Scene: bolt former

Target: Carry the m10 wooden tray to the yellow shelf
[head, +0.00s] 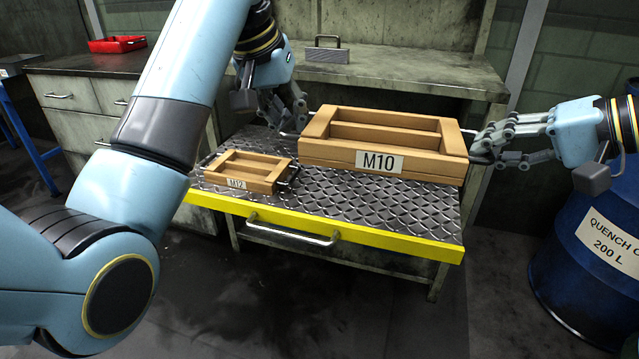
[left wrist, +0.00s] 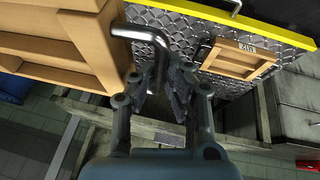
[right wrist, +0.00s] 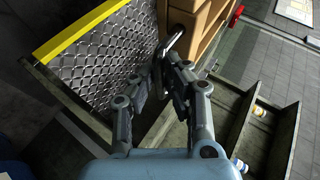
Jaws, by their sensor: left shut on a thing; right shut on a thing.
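The m10 wooden tray (head: 312,150), labelled M10, is level over the back right part of the yellow-edged shelf (head: 370,212) with its diamond-plate top. I cannot tell whether its underside touches the plate. My left gripper (head: 292,118) is shut on the handle at the tray's left end; the bent metal handle (left wrist: 128,31) shows between its fingers in the left wrist view. My right gripper (head: 482,146) is shut on the handle (right wrist: 172,42) at the right end. The tray's compartments look empty. Its underside is hidden.
A smaller M12 wooden tray (head: 270,183) sits on the shelf's left, close to the m10 tray. The shelf has a front bar handle (head: 290,234). A blue drum (head: 585,262) stands right. A red bin (head: 117,44) and a grey handled block (head: 327,54) are on counters behind.

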